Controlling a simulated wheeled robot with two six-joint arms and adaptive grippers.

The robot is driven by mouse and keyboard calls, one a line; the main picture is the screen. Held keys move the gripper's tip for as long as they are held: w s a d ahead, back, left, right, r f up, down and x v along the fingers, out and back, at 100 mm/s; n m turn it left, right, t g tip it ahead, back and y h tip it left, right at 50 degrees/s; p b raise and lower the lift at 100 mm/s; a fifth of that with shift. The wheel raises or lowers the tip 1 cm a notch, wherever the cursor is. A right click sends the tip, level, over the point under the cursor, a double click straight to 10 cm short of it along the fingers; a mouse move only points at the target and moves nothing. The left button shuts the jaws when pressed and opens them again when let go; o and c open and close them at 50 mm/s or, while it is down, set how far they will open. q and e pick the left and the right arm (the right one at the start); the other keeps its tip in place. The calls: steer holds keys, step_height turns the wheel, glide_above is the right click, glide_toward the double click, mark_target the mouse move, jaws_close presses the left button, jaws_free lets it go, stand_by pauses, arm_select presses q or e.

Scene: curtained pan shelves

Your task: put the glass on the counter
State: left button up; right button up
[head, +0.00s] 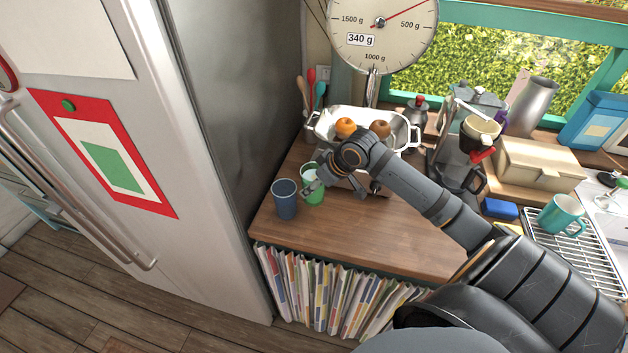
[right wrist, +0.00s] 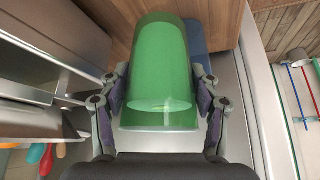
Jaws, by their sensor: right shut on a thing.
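A green see-through glass (head: 316,196) is at the left end of the wooden counter (head: 375,225) in the head view. My right gripper (head: 318,180) is shut on it. In the right wrist view the glass (right wrist: 160,65) fills the space between the two fingers of my right gripper (right wrist: 160,88), one on each side. Its base looks at or close to the counter top; I cannot tell whether it touches. Part of the glass is hidden by the gripper in the head view. My left gripper is not in view.
A dark blue cup (head: 285,200) stands just left of the glass. Behind are a white tray (head: 344,114) with fruit, a scale (head: 382,35) and a coffee maker (head: 460,140). The fridge (head: 215,130) borders the counter's left. The counter's front middle is clear.

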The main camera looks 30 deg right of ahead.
step_height(320, 180, down, 2)
steer(key=shift+s+a+f+b, duration=0.1)
steer(key=shift+s+b, duration=0.05)
steer(key=shift+b, duration=0.9)
step_height(320, 180, down, 2)
steer(key=shift+f+b, duration=0.15)
steer(key=shift+b, duration=0.5)
steer(key=shift+f, duration=0.15)
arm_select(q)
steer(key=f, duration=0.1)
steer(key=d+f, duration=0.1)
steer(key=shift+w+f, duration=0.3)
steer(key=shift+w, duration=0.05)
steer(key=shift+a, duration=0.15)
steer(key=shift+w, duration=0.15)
arm_select(e)
steer(key=shift+f, duration=0.1)
steer(key=shift+f, duration=0.2)
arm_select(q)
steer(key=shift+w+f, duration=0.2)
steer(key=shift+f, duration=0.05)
arm_select(e)
steer(key=shift+f, duration=0.4)
arm_select(q)
steer(key=shift+b, duration=0.35)
arm_select(e)
steer(key=shift+f, duration=0.2)
